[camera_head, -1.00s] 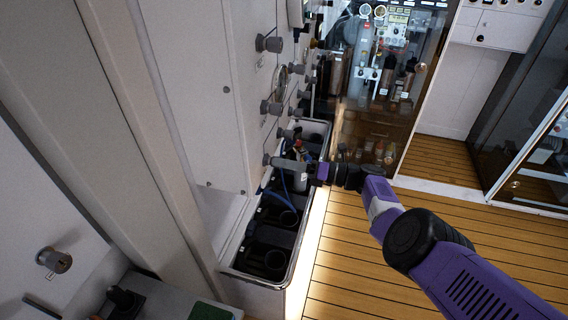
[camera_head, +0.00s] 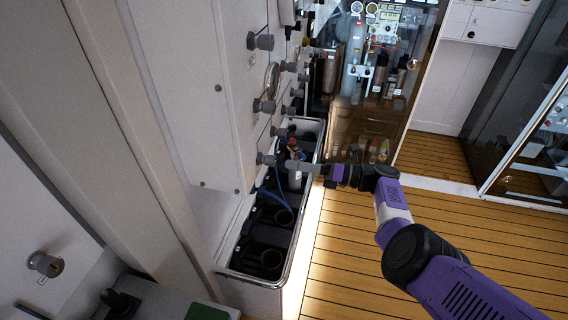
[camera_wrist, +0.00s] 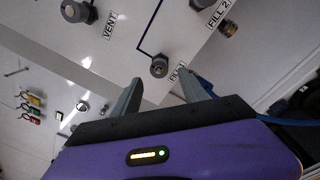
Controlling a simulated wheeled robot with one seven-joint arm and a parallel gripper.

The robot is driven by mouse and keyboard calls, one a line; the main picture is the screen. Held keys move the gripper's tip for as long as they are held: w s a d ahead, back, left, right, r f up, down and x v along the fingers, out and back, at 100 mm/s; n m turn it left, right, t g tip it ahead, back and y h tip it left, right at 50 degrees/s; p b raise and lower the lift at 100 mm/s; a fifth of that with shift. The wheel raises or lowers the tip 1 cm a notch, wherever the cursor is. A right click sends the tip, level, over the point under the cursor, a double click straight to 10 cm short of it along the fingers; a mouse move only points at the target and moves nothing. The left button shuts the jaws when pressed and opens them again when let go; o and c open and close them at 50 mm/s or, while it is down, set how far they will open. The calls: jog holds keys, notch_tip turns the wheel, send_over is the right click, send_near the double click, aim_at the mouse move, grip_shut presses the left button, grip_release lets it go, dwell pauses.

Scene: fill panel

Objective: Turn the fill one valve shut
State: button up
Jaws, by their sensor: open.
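In the wrist view a round grey valve knob (camera_wrist: 159,66) stands on the white panel beside a label that begins "FILL"; my finger hides the label's end. My gripper (camera_wrist: 160,86) is open and empty, its two grey fingers pointing at the panel with the knob between and just beyond their tips. I cannot tell exactly how large the gap is.
Other knobs share the panel, including one beside a "VENT" label (camera_wrist: 110,24) and one near "FILL_2" (camera_wrist: 217,13). Below my gripper is an open trough (camera_head: 240,268) with dark cylinders and a blue hose. The wooden floor (camera_head: 350,260) to the right is clear.

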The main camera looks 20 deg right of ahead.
jog(key=shift+v, duration=1.2)
